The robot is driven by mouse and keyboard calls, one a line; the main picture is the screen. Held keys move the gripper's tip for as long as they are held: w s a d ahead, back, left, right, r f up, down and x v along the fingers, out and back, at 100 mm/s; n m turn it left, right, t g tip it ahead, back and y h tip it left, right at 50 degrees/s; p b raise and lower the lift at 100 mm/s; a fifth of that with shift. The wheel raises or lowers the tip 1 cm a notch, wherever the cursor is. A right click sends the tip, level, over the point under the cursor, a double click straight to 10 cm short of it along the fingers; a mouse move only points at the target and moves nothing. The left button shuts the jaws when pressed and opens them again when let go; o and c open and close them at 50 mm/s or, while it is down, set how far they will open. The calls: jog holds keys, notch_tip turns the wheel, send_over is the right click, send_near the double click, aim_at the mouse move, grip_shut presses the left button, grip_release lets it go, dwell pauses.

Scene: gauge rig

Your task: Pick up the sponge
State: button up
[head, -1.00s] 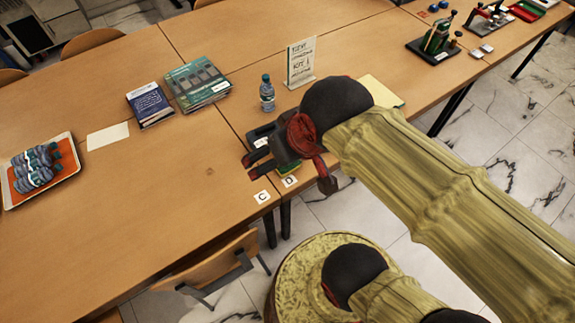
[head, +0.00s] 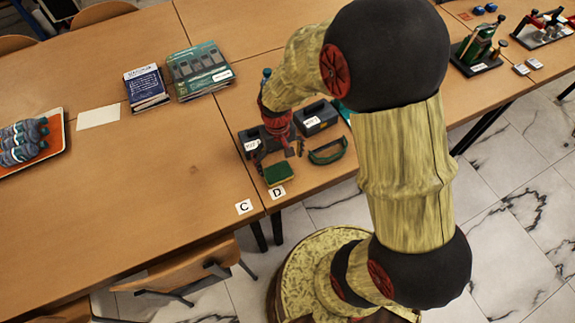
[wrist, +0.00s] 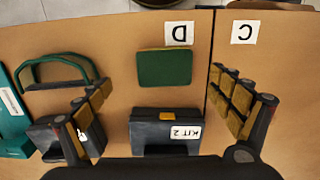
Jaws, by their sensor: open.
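The sponge (head: 279,173) is a small block with a green top and a yellowish edge. It lies flat on the table near the D label. In the wrist view the sponge (wrist: 164,68) sits between and beyond my open fingers, just below the D label. My gripper (head: 279,158) points down close to the sponge and holds nothing. In the wrist view my gripper (wrist: 168,110) has its fingers spread wide, apart from the sponge.
A dark case marked KIT 2 (wrist: 150,123) stands beside the sponge, near my fingers. Another dark case (head: 316,117) and a green-handled curved object (head: 328,152) lie to the right. Books (head: 199,70) lie farther back.

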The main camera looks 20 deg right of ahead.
aim_at(278, 172)
jog(key=shift+w+r, duration=0.1)
jog(key=shift+w, duration=0.25)
jog(key=shift+a+f, duration=0.2)
jog(key=shift+f, duration=0.05)
jog(key=shift+w+d+f+b, duration=0.1)
jog(key=shift+f+b, duration=0.4)
jog(key=shift+f, duration=0.45)
jog(key=shift+a+f+b, duration=0.15)
jog(key=shift+f+b, duration=0.45)
jog(key=shift+f, duration=0.7)
jog(key=shift+a+f+b, duration=0.15)
jog(key=shift+f+b, duration=0.45)
jog(key=shift+f, duration=0.7)
jog(key=shift+s, duration=0.2)
jog(key=shift+c, duration=0.9)
jog(key=c, duration=0.7)
jog(key=shift+r, duration=0.2)
